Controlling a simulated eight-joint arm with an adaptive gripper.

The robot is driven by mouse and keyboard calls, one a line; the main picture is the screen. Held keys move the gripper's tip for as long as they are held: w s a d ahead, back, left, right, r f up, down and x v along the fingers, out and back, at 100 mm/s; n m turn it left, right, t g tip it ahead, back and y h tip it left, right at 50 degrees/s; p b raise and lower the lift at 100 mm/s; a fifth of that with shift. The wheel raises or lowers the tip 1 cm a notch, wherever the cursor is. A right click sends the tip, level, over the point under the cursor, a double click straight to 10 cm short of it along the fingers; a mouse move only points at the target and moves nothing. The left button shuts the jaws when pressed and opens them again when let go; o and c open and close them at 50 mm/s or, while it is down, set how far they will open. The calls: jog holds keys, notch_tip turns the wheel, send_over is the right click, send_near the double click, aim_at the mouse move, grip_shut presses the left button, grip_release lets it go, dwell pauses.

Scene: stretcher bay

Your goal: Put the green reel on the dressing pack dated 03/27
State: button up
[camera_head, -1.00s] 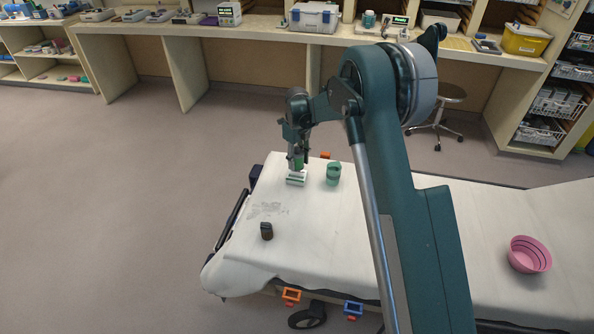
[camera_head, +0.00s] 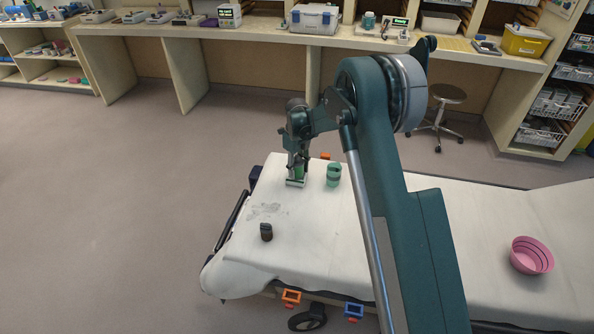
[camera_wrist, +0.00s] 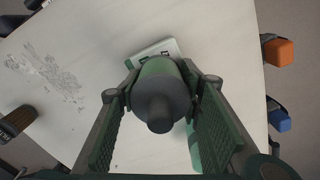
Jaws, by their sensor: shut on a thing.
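The green reel (camera_wrist: 157,75), with a dark grey hub end facing the wrist camera, is between the fingers of my gripper (camera_wrist: 160,100); my gripper is shut on it. In the head view my gripper (camera_head: 298,165) is low over the bed with the reel. A white dressing pack with a green edge (camera_head: 295,184) lies flat directly beneath. In the wrist view the pack (camera_wrist: 150,53) shows partly behind the reel, with dark print too small to read as a date. I cannot tell whether the reel touches the pack.
The white stretcher sheet (camera_head: 310,235) carries a green banded cup-like object (camera_head: 333,175) close right of the pack, a dark brown object (camera_head: 266,231) nearer the front, and a pink bowl (camera_head: 531,255) far right. A grey smudge (camera_head: 265,209) marks the sheet.

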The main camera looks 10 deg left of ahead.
aim_at(297, 156)
jog(key=shift+f, duration=0.15)
jog(key=o, duration=0.9)
notch_tip(297, 156, up, 12)
jog(key=shift+r+p, duration=0.15)
jog(key=shift+p, duration=0.9)
